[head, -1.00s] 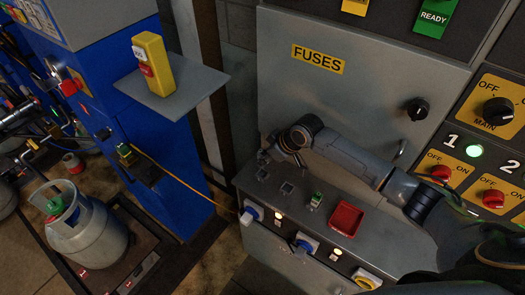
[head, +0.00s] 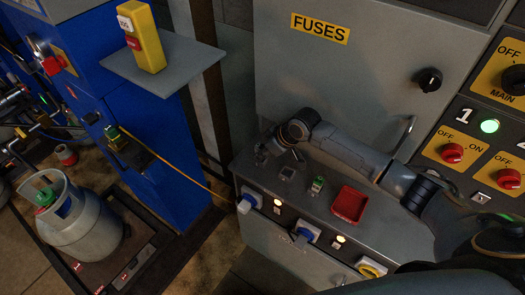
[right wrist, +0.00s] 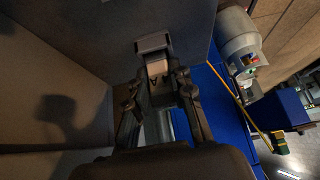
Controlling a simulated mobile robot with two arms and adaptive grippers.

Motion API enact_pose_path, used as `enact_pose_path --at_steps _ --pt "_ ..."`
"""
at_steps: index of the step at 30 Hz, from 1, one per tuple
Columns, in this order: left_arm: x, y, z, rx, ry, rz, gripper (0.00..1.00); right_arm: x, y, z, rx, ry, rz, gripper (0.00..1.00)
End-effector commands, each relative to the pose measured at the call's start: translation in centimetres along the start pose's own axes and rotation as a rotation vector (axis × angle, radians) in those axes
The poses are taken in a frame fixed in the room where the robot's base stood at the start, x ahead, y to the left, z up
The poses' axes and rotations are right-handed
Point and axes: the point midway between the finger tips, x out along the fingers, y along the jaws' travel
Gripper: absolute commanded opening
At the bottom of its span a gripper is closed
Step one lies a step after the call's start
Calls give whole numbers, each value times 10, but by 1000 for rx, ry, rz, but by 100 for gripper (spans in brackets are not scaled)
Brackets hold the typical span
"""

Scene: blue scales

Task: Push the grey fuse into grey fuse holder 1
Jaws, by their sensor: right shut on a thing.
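My right gripper (head: 277,154) is over the left end of the grey ledge below the FUSES panel. In the right wrist view, the gripper (right wrist: 156,82) is shut on a grey fuse (right wrist: 152,44), which sticks out beyond the fingertips. In the head view, the gripper hides the fuse and most of the leftmost fuse holder. A dark square fuse holder (head: 287,173) shows just right of the fingers. I cannot tell whether the fuse touches a holder. My left gripper is not in view.
A green fuse (head: 317,186) stands on the ledge, with a red tray (head: 349,204) to its right. A blue plug (head: 307,232) and a yellow-ringed knob (head: 371,268) stick out from the front. A cabinet handle (head: 405,133) is close behind my arm.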

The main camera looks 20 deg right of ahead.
Motion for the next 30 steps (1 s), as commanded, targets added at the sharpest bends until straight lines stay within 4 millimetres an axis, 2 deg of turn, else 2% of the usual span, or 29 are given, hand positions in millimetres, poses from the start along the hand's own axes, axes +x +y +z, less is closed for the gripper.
enact_pose_path --at_steps 20,30 --pt "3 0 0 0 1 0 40 2 0 1 0 1 0 0" --pt "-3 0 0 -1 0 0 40 1 0 1 1 5 -2 0"
